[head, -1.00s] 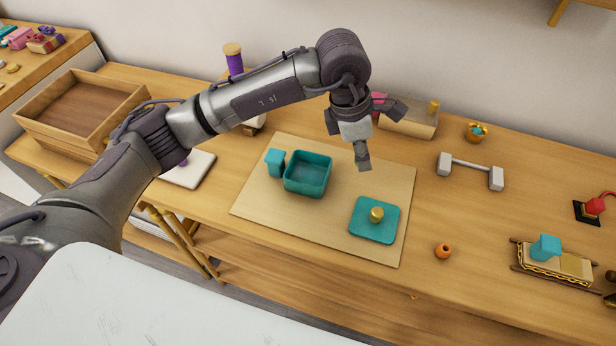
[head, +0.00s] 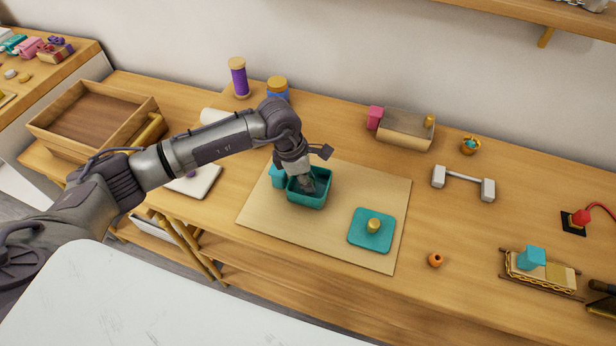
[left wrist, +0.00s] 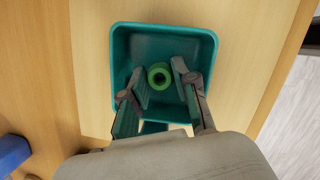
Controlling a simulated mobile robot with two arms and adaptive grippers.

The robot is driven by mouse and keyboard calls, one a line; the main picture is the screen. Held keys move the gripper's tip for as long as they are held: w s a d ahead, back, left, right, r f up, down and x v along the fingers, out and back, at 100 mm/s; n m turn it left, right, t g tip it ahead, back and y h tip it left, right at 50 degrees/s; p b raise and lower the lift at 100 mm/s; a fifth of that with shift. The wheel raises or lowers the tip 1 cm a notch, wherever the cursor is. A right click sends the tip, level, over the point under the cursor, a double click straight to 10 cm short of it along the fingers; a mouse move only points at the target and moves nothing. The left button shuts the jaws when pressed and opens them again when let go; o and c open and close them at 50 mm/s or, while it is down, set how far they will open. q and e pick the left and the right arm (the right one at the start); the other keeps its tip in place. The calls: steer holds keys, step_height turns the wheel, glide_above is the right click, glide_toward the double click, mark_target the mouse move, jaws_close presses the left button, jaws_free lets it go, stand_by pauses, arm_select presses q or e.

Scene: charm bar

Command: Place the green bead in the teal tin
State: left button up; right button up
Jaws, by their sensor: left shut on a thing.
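The teal tin (head: 309,202) is an open square box on the pale board, and it fills the middle of the left wrist view (left wrist: 124,48). My left gripper (head: 308,184) points down into the tin. In the left wrist view its two fingers stand inside the tin's walls, shut on the green bead (left wrist: 159,77), a ring with a hole. The bead is within the tin's outline; I cannot tell whether it touches the floor. In the head view the bead is hidden by the gripper and tin. My right gripper is not in view.
A teal block (head: 277,174) stands close beside the tin at its left. A teal pad (head: 358,239) with a gold piece (head: 374,226) lies to the right on the board (head: 276,228). An orange bead (head: 435,260) lies farther right. The board's front area is clear.

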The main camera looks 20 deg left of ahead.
arm_select(q)
steer(key=shift+f, duration=0.3)
steer(key=shift+f, duration=0.1)
steer(key=shift+f, duration=0.1)
steer(key=o, duration=0.5)
